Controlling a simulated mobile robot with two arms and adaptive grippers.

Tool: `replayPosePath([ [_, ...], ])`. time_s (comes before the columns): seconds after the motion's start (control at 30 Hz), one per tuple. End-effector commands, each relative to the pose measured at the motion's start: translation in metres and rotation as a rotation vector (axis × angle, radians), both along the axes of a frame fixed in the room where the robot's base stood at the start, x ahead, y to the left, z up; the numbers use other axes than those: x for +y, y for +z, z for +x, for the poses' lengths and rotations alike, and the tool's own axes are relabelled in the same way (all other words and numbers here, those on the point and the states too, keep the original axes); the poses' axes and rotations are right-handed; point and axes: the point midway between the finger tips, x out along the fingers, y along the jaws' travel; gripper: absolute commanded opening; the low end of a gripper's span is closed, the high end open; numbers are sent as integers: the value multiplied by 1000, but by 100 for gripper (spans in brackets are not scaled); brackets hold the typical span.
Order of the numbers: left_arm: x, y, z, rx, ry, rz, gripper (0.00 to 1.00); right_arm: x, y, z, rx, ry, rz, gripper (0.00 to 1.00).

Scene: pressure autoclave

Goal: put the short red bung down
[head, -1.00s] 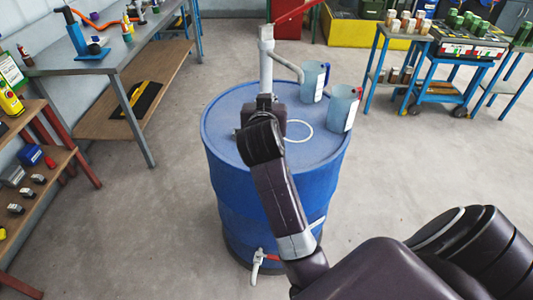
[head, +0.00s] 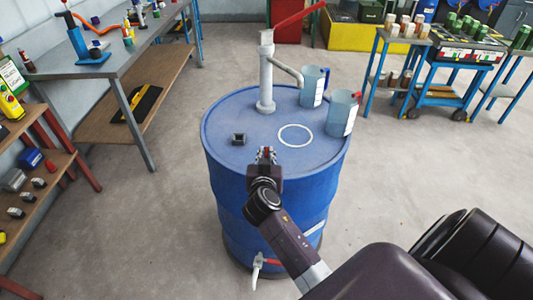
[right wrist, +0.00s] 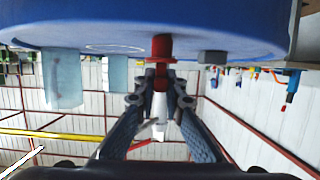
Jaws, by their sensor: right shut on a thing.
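My right gripper (head: 266,153) is over the near part of the blue drum's top (head: 222,118). It is shut on the short red bung (right wrist: 161,47), which shows clearly between the fingertips (right wrist: 160,85) in the right wrist view. That view is upside down, with the drum lid along its top. The bung's far end overlaps the lid there; I cannot tell whether it touches. In the head view the bung is mostly hidden by the gripper. My left gripper is not in view.
A pump (head: 266,75) with a red handle stands at the lid's back. Two jugs (head: 312,86) (head: 341,112) stand at its back right. A small dark square piece (head: 239,139) is left of the gripper. A white ring (head: 295,144) marks clear lid to the right.

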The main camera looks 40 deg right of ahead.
Motion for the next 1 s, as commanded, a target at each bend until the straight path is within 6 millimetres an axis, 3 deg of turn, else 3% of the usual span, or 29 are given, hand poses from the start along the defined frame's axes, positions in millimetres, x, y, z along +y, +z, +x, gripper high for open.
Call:
replayPosePath([
  [0.37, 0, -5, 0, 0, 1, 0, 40, 0, -5, 0, -1, 0, 0, 0],
  [0.4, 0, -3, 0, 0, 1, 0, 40, 0, -3, 0, -1, 0, 0, 13],
  [0.53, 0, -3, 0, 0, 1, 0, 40, 0, -3, 0, -1, 0, -1, 27],
  [1.0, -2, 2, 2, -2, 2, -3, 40, -1, 3, 2, -1, 1, 0, 27],
])
